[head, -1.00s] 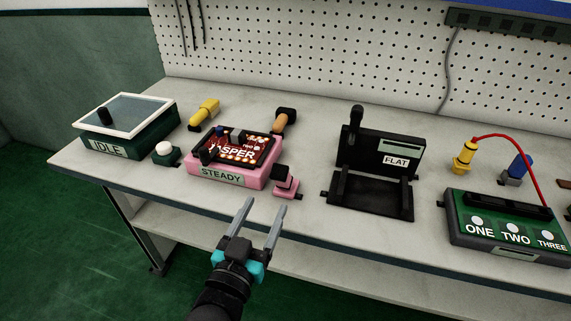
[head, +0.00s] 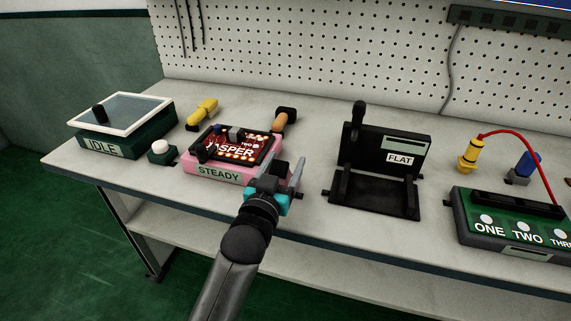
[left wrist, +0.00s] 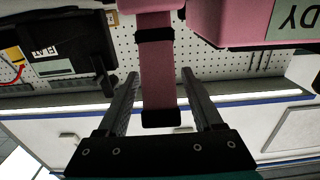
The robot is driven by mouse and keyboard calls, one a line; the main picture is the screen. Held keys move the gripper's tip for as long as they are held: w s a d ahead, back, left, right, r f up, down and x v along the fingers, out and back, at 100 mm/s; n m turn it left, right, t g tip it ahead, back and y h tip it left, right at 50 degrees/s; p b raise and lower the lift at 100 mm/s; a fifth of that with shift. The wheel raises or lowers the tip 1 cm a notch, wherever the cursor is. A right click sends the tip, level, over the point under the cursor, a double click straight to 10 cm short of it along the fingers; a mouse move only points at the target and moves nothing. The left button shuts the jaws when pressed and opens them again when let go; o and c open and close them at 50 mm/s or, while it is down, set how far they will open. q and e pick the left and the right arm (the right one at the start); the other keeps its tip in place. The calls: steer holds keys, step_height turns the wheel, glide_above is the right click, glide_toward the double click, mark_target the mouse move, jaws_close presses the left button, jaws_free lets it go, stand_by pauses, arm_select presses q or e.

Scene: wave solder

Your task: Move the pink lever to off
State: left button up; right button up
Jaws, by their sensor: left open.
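The pink lever (left wrist: 158,75) stands between my left gripper's two fingers in the left wrist view, with a black band and a black end. A gap shows on each side, so the fingers appear not to press on it. My left gripper (head: 280,166) is open at the bench's front edge and hides most of the lever in the head view. The pink box (head: 188,167) labelled STEADY, with a red lit board on top, is just left of the gripper; its corner also shows in the left wrist view (left wrist: 230,22). My right gripper is not in view.
A black hinged fixture (head: 380,200) marked FLAT stands to the right. A white button (head: 160,147) and a green IDLE box (head: 125,141) are to the left. A green ONE, TWO, THREE box (head: 515,250) is far right. Bare bench lies between.

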arm_select(q)
steer(key=shift+w+d, duration=0.15)
steer(key=shift+w, duration=0.3)
steer(key=shift+c, duration=0.2)
jaws_close()
stand_by(1.1)
